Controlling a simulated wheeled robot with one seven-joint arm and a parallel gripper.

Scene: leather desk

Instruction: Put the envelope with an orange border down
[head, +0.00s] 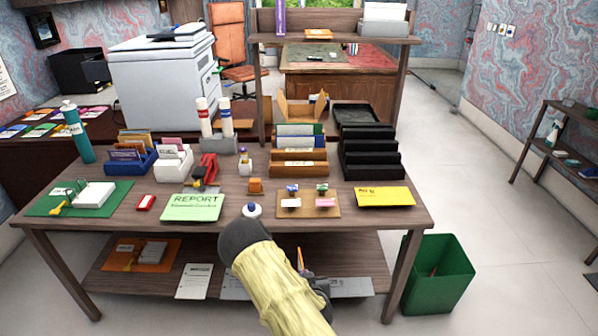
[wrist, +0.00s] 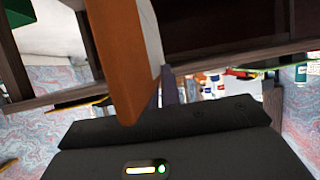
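An orange and white flat piece, which looks like the envelope with the orange border (wrist: 122,65), stands large and close in the wrist view, seen at a steep angle. Only a thin orange and white sliver of the envelope (head: 300,259) shows in the head view, in front of the desk's front edge. My gripper (head: 312,283) is at the near side of the desk, below the desktop's level in the picture, and appears shut on the envelope. My forearm hides part of the lower shelf. The fingers are mostly hidden.
The wooden desk (head: 120,215) carries a green report (head: 192,207), a yellow envelope (head: 385,196), a wooden sorter (head: 300,168), a black tiered tray (head: 368,165) and card boxes. A green bin (head: 438,275) stands at right. Papers lie on the lower shelf (head: 205,258).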

